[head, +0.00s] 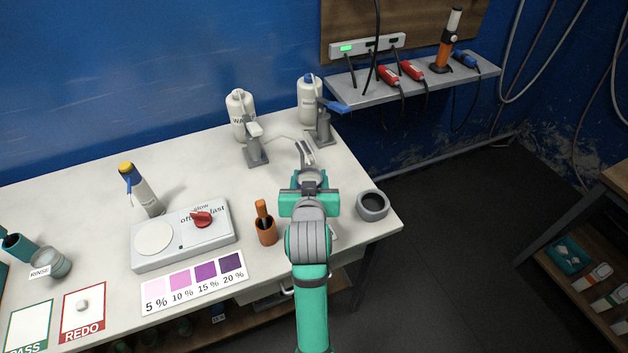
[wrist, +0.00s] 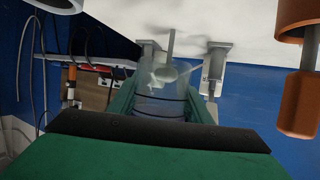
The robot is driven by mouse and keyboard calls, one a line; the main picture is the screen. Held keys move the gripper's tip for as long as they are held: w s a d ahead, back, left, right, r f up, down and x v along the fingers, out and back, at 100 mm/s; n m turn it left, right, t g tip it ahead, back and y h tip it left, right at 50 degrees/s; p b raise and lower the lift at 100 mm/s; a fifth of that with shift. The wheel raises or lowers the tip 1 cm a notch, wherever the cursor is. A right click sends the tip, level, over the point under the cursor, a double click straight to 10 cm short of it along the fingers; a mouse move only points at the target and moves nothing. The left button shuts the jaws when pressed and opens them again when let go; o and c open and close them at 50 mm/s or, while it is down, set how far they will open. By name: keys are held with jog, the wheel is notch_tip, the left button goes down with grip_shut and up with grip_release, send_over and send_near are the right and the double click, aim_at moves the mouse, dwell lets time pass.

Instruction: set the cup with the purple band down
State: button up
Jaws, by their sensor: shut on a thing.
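A clear, see-through cup (wrist: 160,82) sits between the jaws of my gripper (wrist: 160,108) in the wrist view, which shows the scene upside down. Thin dark lines ring the cup; I cannot tell whether any is purple. In the head view my gripper (head: 308,182) is over the right part of the white table, and only a greyish rim of the cup (head: 312,174) shows there. My gripper is shut on the cup. The cup's base is hidden in the head view, so I cannot tell whether it touches the table.
A grey round holder (head: 372,206) stands close right, near the table's edge. An orange pot (head: 266,230) with a stick is close left. Two grey dispenser stands (head: 256,150) (head: 322,122) are behind. A stirrer plate (head: 183,237) and purple colour chart (head: 195,283) lie left.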

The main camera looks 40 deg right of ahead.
jog(key=w+d+f, duration=0.6)
jog(key=shift+f, duration=0.3)
jog(key=shift+w+d+f, duration=0.35)
jog(key=shift+w+f, duration=0.05)
jog(key=shift+f, duration=0.2)
jog(key=shift+d+f, duration=0.1)
jog(key=shift+f, duration=1.55)
jog(key=shift+f, duration=0.15)
jog(key=o, duration=1.2)
jog(key=shift+r, duration=0.2)
jog(key=v, duration=1.2)
jog(key=shift+w, duration=0.1)
